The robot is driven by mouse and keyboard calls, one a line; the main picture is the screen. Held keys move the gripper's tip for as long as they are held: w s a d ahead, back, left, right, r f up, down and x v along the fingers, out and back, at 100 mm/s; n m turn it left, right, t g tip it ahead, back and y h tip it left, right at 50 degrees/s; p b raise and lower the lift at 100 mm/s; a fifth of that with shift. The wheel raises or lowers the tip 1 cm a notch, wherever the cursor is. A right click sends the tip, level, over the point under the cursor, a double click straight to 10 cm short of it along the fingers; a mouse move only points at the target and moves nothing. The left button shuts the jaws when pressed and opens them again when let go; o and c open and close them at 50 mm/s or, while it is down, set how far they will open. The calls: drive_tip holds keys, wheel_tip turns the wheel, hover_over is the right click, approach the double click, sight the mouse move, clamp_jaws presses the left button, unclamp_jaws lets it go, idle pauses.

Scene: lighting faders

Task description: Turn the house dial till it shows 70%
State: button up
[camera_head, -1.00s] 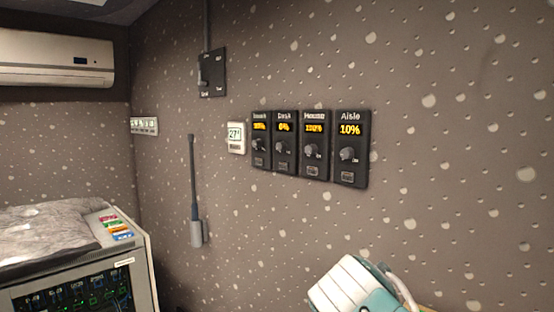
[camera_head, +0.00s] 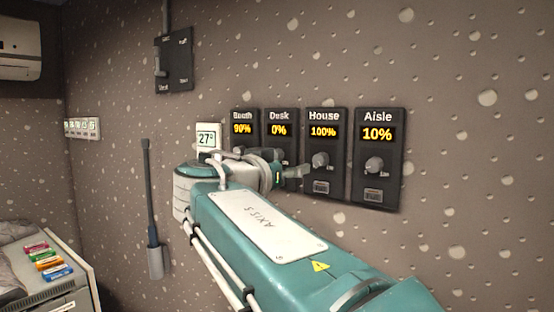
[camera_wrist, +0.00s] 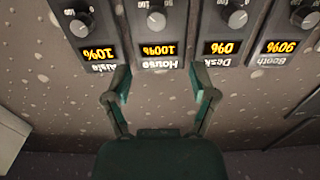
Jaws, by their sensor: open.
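The House dial panel (camera_head: 324,152) is on the wall, third from the left in a row of dark panels. Its display reads 100%, and its grey knob (camera_head: 320,160) sits below the display. In the wrist view, which is upside down, the House panel shows with its knob (camera_wrist: 156,21) near the top edge. My gripper (camera_wrist: 164,85) is open and empty, its two fingers spread below the House panel in that picture and apart from the knob. In the head view my gripper (camera_head: 294,172) is just left of the House knob, partly hidden by my arm.
The Aisle panel (camera_head: 378,158) reads 10%, the Desk panel (camera_head: 279,130) 0% and the Booth panel (camera_head: 243,127) 90%. A thermostat (camera_head: 207,137) reads 27°. A lever switch (camera_head: 174,62) is higher on the wall. The wall right of Aisle is clear.

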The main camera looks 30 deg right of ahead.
sight(317, 160)
drive_tip(key=x, duration=1)
drive_tip(key=shift+d, duration=0.4)
clamp_jaws()
